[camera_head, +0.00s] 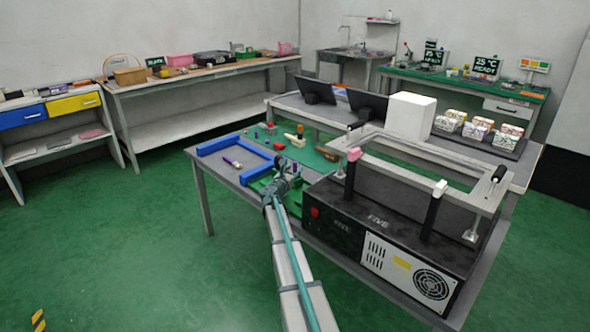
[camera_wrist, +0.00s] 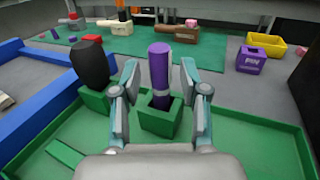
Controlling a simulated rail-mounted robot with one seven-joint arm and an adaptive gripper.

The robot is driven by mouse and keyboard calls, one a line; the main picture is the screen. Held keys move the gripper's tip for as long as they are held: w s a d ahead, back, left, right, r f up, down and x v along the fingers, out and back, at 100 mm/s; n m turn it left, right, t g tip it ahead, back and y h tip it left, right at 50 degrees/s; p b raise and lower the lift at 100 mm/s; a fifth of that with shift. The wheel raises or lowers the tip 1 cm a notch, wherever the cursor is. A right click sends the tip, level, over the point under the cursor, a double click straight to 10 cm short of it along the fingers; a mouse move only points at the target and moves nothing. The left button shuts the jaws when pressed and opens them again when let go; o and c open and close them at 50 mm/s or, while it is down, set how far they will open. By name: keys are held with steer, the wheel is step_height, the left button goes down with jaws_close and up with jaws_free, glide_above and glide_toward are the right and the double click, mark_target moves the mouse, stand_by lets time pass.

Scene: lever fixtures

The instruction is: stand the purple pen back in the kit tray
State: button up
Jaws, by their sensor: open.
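In the wrist view the purple pen (camera_wrist: 160,72) stands upright with its lower end in a square green holder (camera_wrist: 155,123) of the green kit tray (camera_wrist: 255,125). My gripper (camera_wrist: 158,67) is open, one finger on each side of the pen, with a small gap visible at the right; contact on the left is unclear. The pen's base inside the holder is hidden. In the head view my gripper (camera_head: 284,171) is over the green tray (camera_head: 262,186), and the pen is too small to make out clearly.
A thick black piece (camera_wrist: 91,65) stands in another green holder just left of my gripper. A blue frame (camera_wrist: 45,125) lies further left. A green mat (camera_wrist: 130,50) with several small parts lies beyond. A black machine (camera_head: 345,225) stands close at right.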

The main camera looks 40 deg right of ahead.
steer(key=v, duration=1)
